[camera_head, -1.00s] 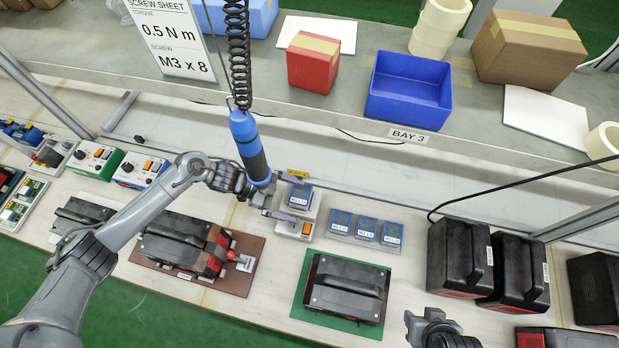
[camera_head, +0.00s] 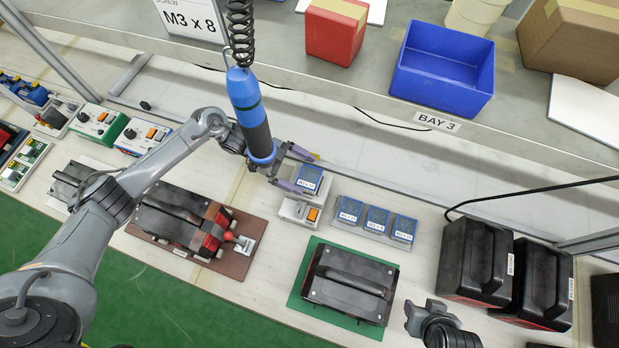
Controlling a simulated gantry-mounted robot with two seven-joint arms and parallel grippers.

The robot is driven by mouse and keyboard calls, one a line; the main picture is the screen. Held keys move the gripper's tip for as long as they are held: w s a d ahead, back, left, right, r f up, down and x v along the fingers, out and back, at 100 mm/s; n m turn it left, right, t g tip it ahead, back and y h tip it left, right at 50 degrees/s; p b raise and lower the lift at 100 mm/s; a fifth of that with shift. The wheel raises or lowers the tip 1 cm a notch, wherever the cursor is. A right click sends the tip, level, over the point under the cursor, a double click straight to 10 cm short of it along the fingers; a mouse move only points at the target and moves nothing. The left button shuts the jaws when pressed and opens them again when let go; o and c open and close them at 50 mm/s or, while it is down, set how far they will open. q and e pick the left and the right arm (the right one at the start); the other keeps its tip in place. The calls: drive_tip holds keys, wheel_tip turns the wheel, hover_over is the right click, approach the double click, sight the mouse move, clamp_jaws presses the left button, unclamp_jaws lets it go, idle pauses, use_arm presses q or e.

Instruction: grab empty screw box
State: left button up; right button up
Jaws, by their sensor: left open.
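A small blue screw box (camera_head: 309,178) with a white label sits on a light grey screw feeder (camera_head: 301,212) with an orange switch. I cannot see whether it is empty. My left gripper (camera_head: 304,169) is open, its fingers on either side of this box at its left; contact is not clear. Several similar blue screw boxes (camera_head: 376,219) stand in a row on the bench to the right. My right gripper (camera_head: 416,314) is low in the picture, right of the green mat, away from the boxes; its jaws are too unclear to read.
A blue screwdriver (camera_head: 250,110) hangs on a coiled cable right beside my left wrist. A black device (camera_head: 350,280) lies on a green mat, another (camera_head: 180,215) on a brown mat. Black cases (camera_head: 475,262) stand at right. An empty blue bin (camera_head: 443,69) stands on the shelf above.

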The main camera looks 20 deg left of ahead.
sight(308, 176)
use_arm(q)
drive_tip(key=shift+x, duration=2.55)
drive_tip(key=shift+c, duration=0.5)
drive_tip(key=c, duration=0.9)
drive_tip(key=shift+r, duration=0.15)
